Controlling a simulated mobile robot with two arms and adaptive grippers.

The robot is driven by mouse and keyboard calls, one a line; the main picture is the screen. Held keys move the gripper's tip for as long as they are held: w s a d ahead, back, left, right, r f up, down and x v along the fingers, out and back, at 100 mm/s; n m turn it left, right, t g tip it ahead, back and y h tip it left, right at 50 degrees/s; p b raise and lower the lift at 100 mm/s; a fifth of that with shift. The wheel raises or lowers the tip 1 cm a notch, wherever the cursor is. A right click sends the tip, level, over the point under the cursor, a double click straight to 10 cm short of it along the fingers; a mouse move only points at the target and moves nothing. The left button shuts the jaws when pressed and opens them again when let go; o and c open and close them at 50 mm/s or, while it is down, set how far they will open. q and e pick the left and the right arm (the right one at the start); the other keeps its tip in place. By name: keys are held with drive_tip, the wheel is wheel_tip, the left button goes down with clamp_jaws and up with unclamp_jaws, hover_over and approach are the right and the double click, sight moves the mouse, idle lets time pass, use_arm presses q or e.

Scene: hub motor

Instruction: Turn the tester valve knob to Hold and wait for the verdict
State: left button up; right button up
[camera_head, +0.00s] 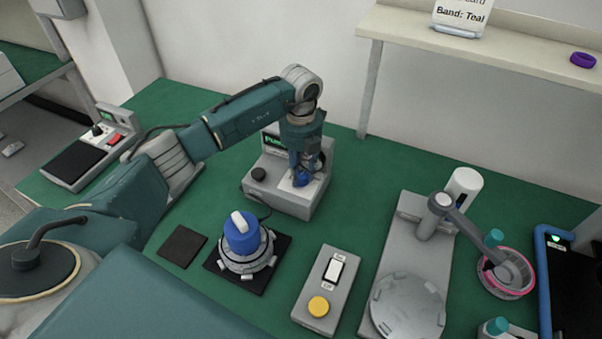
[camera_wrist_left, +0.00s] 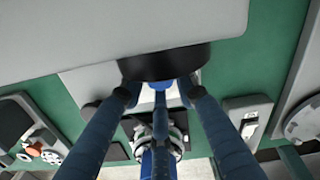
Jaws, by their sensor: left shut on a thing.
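The tester (camera_head: 293,203) is a grey box with a green-lit display (camera_head: 272,141) on the far side of the green table. My left gripper (camera_head: 301,178) reaches down to its sloped front, its fingers closed around the valve knob. A second, black knob (camera_head: 259,173) sits free at the tester's left. My right gripper is not in view.
A hub motor part with a blue cap (camera_head: 241,235) stands on a black pad in front of the tester. A switch box with a yellow button (camera_head: 318,306) and a grey fixture with a round plate (camera_head: 407,305) stand to the right. A shelf (camera_head: 400,25) is behind.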

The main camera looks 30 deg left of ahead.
sight(301, 176)
use_arm(q)
drive_tip(key=shift+s+d+m+b, duration=0.15)
drive_tip(key=shift+m+b, duration=0.2)
drive_tip(key=shift+m, duration=0.55)
drive_tip(key=shift+f, duration=0.1)
drive_tip(key=o, duration=1.1)
drive_tip(key=shift+o, duration=0.2)
drive_tip(key=shift+s, duration=0.15)
drive_tip(key=shift+r, duration=0.2)
drive_tip(key=shift+w+r, duration=0.25)
drive_tip(key=shift+r, duration=0.3)
wheel_tip(301, 176, up, 6)
drive_tip(key=shift+f, duration=0.1)
drive_tip(key=shift+s+r, duration=0.2)
drive_tip(key=shift+r, duration=0.3)
